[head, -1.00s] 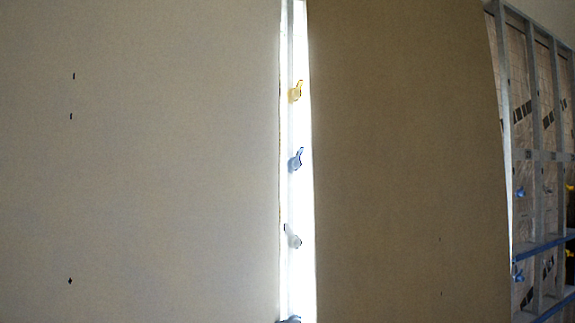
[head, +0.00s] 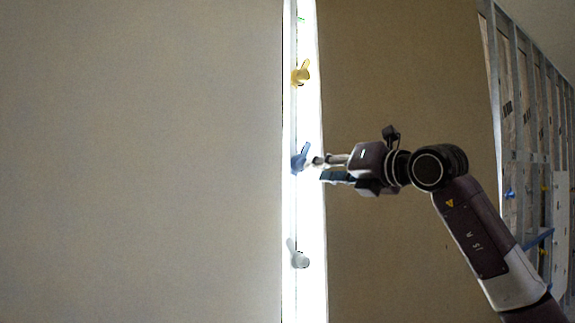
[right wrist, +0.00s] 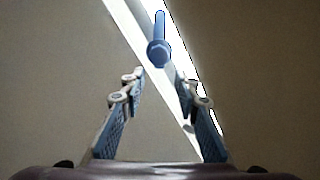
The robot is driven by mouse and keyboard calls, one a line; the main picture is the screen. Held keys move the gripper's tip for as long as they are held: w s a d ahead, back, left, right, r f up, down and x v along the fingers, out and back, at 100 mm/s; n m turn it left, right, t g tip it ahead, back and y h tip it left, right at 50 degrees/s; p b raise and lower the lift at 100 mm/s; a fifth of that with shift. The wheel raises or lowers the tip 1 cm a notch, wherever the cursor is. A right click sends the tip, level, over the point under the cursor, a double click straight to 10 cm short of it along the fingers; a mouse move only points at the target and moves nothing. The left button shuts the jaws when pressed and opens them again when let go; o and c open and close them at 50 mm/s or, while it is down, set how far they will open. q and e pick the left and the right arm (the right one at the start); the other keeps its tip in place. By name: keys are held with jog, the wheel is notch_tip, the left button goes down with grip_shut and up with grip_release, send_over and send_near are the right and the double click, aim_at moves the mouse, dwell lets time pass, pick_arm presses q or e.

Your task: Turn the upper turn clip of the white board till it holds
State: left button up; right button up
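A blue turn clip (head: 300,157) sits on the bright upright strip between two boards, its lever tilted up to the right. A yellow turn clip (head: 301,74) is above it and a whitish one (head: 297,257) below. My right gripper (head: 321,167) comes from the right, its fingertips close beside the blue clip. In the right wrist view, the open fingers (right wrist: 158,86) have the blue clip (right wrist: 159,50) ahead, between their lines; nothing is visibly held. Contact cannot be told. The pale left board (head: 140,160) borders the strip. My left gripper is out of view.
A brownish board (head: 410,90) stands right of the strip, behind my right arm. At the far right is a metal stud frame (head: 530,130) with small blue and yellow parts. The area in front of the left board is clear.

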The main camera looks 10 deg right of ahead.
jog(key=w+p, duration=0.1)
jog(key=w, duration=0.1)
jog(key=w+a+r+p, duration=0.1)
jog(key=w, duration=0.1)
jog(key=w+p, duration=0.1)
jog(key=w, duration=0.1)
jog(key=shift+w+a+r+p, duration=0.25)
jog(key=shift+a+r+p, duration=0.1)
jog(key=shift+a, duration=0.05)
grip_shut()
